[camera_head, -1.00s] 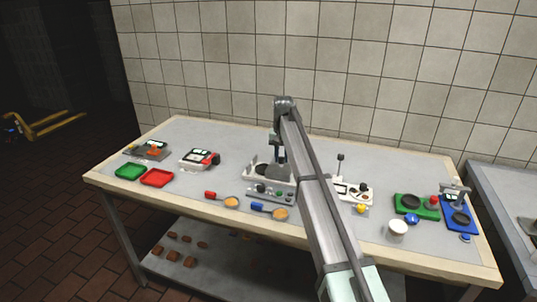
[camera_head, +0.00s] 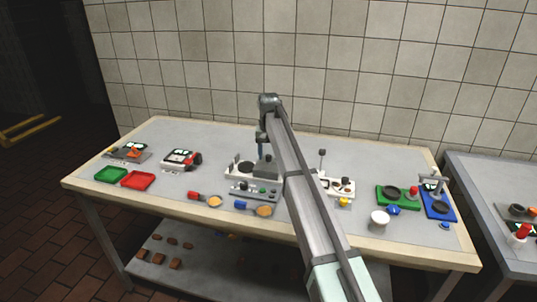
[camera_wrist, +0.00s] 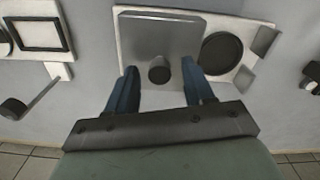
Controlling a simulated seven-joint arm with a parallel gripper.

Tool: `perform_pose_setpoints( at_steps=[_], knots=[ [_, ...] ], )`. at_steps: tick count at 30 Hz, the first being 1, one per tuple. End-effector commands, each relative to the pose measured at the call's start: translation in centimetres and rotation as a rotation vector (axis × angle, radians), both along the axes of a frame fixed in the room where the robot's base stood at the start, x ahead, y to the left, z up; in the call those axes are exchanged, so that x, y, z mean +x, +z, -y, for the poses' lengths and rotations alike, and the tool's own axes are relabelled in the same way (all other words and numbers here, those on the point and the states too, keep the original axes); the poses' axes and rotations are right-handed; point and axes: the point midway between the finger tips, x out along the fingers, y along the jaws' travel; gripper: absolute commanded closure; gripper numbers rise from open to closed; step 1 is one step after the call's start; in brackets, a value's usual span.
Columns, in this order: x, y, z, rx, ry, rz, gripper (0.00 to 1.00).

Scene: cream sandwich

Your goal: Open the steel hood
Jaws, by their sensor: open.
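The steel hood (camera_wrist: 160,35) is a grey, square metal cover with a round dark knob (camera_wrist: 159,73) near its lower edge in the wrist view. It lies flat over part of a white-topped station. In the head view, the hood (camera_head: 266,171) sits mid-table, partly hidden by my arm. My gripper (camera_wrist: 160,67) is open and empty. Its two blue fingers appear on either side of the knob, apart from it; their height above it is hard to tell. In the head view my gripper (camera_head: 263,150) hangs just above the hood.
A black round plate (camera_wrist: 222,53) lies beside the hood on the same station. Red-handled (camera_head: 205,199) and blue-handled (camera_head: 253,208) ladles lie in front. Green (camera_head: 111,175) and red (camera_head: 138,180) trays stand left. A white cup (camera_head: 380,217) stands right. The back of the table is clear.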

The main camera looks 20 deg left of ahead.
Motion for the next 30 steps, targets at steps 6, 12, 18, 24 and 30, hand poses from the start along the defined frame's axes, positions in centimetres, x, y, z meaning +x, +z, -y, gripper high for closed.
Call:
perform_pose_setpoints(
  at_steps=[6, 12, 18, 24, 30],
  knots=[
    [0.1, 2.7, -0.1, 0.001, 0.000, 0.002, 0.48],
    [0.1, 6.7, -0.1, 0.001, 0.000, 0.002, 0.48],
    [0.1, 10.3, -0.1, 0.000, 0.000, 0.001, 0.48],
    [0.1, 12.7, 0.0, 0.000, 0.000, 0.001, 0.48],
    [0.0, 13.5, 0.0, 0.000, 0.000, 0.000, 0.48]
  ],
)
